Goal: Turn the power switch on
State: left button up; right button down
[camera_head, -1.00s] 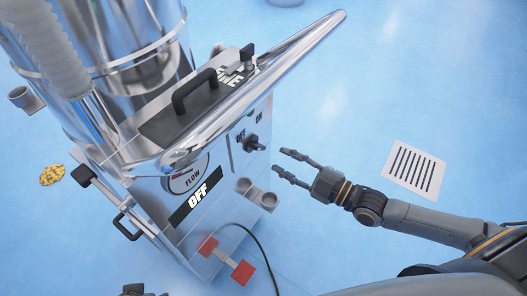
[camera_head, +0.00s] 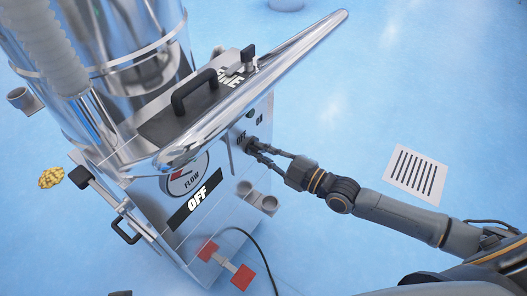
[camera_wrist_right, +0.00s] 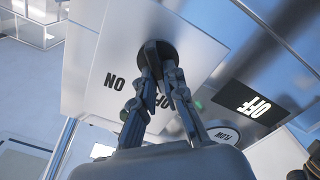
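The power switch is a black rotary knob (camera_head: 249,144) on the side panel of the steel machine, with OFF and ON labels near it. In the right wrist view the knob (camera_wrist_right: 158,51) shows between my fingertips, with ON printed below left. My right gripper (camera_head: 256,149) has its fingers closed in around the knob; in the right wrist view the right gripper (camera_wrist_right: 157,68) appears shut on it. The knob's pointing direction is hidden. A black sign (camera_head: 195,199) on the machine reads OFF. Only a dark sliver of my left gripper (camera_head: 121,293) shows at the bottom edge.
The machine has a long metal chute (camera_head: 300,45), a black top handle (camera_head: 194,91) and a flow gauge (camera_head: 186,181). Grey cup holders (camera_head: 257,197) and a red-ended bar (camera_head: 242,276) sit below the switch. Blue floor is clear to the right around a striped grate (camera_head: 415,172).

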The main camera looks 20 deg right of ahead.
dwell(0.3)
jog(key=shift+m, duration=0.3)
pick_arm(q)
jog(key=s+p+x, duration=0.2)
jog(key=p+x, duration=0.1)
jog(key=x, duration=0.9)
jog(key=shift+s+f+g+p, duration=0.15)
jog(key=shift+f+g+p, duration=0.2)
jog(key=shift+f, duration=0.35)
pick_arm(e)
jog(key=shift+w+d+m, duration=0.1)
jog(key=shift+d+m, duration=0.05)
jog(key=shift+m, duration=2.7)
jog(key=shift+w+d+m, duration=0.15)
jog(key=shift+d+m, duration=0.05)
jog(key=shift+m, duration=2.7)
jog(key=shift+w+d+m, duration=0.1)
jog(key=shift+d+m, duration=0.05)
jog(key=shift+m, duration=2.7)
pick_arm(q)
jog(key=shift+d, duration=0.15)
jog(key=shift+r, duration=0.1)
pick_arm(e)
jog(key=c, duration=1.4)
grip_release()
